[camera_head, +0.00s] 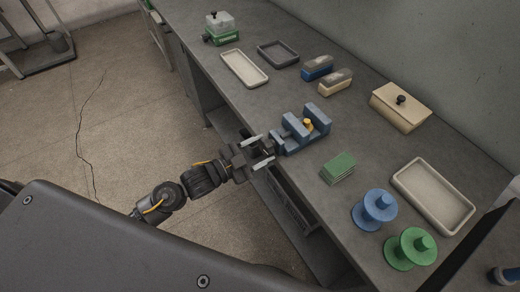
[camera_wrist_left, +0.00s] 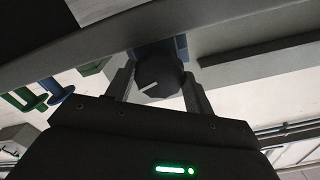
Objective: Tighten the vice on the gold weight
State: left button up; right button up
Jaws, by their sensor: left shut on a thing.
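A blue vice (camera_head: 303,130) stands near the front edge of the grey bench. The gold weight (camera_head: 308,123) sits between its jaws; I cannot tell whether both jaws touch it. My left gripper (camera_head: 265,149) is at the vice's front end, just off the bench edge. In the left wrist view its fingers (camera_wrist_left: 158,88) are shut on the vice's dark round knob (camera_wrist_left: 158,74), one finger on each side. The knob has a pale line on its face. My right gripper is out of view.
Green plates (camera_head: 338,167), a blue spool (camera_head: 374,209), a green spool (camera_head: 410,248) and a cream tray (camera_head: 433,195) are to the right.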

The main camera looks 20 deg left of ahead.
pick_arm(q)
jog(key=m, duration=0.5)
jog(key=shift+m+b, duration=0.35)
jog(key=shift+m, duration=0.05)
jog(key=m+b, duration=0.1)
jog(key=m, duration=0.3)
jog(key=shift+m, duration=1.1)
jog(key=o, duration=1)
jog(key=shift+r, duration=0.1)
jog(key=shift+s+a, duration=0.1)
jog(key=shift+a, duration=0.05)
jog(key=shift+b+v, duration=1.45)
jog(key=shift+v, duration=3.85)
